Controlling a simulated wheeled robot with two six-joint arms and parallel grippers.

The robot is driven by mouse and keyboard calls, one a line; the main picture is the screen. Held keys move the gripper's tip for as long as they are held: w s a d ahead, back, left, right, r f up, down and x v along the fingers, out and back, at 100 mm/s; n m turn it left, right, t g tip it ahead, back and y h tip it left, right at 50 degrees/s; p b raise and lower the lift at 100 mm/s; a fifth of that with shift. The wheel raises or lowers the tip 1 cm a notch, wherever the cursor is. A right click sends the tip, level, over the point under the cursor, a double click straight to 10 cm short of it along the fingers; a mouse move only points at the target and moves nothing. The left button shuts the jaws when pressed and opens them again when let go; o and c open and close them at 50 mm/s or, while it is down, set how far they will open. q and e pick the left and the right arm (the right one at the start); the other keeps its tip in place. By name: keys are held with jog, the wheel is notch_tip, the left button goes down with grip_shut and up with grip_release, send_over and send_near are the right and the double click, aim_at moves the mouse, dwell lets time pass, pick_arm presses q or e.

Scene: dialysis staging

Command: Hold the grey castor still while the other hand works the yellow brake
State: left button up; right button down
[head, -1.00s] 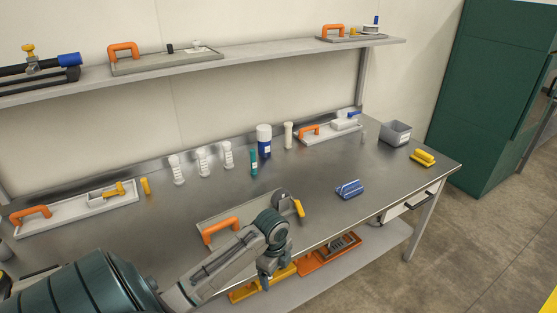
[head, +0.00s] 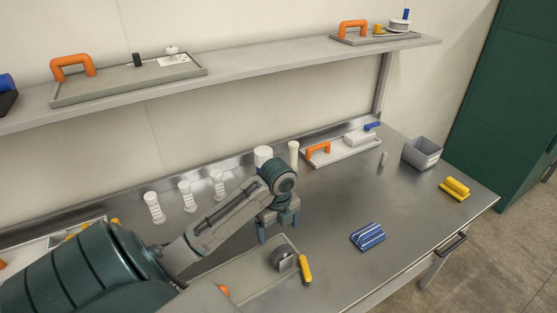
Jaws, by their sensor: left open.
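The grey castor (head: 281,259) stands at the right end of a shallow grey tray on the steel bench. Its yellow brake lever (head: 305,269) sticks out on the right side and slants down toward the bench front. My left gripper (head: 279,230) is open and empty, its fingers pointing down. In the picture it is just above and behind the castor, apart from it. My left arm hides much of the tray, and only a bit of its orange handle (head: 223,291) shows. My right gripper is not in view.
A blue brush-like block (head: 368,236), a yellow one (head: 455,189) and a grey bin (head: 422,152) are on the right of the bench. White bottles (head: 154,207) stand behind my arm. A shelf (head: 300,69) with trays runs above.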

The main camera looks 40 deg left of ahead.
aim_at(278, 248)
pick_arm(q)
notch_tip(278, 248, down, 5)
jog(key=b, duration=0.3)
jog(key=shift+w+f, duration=0.1)
jog(key=shift+f, duration=0.1)
notch_tip(278, 248, down, 3)
jog(key=shift+p, duration=0.85)
jog(key=shift+a+f, duration=0.1)
jog(key=shift+f, duration=0.65)
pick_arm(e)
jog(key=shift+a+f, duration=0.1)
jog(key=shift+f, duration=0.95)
pick_arm(q)
jog(key=shift+c, duration=0.3)
jog(key=c, duration=1.4)
jog(key=o, duration=1.1)
jog(key=shift+r, duration=0.15)
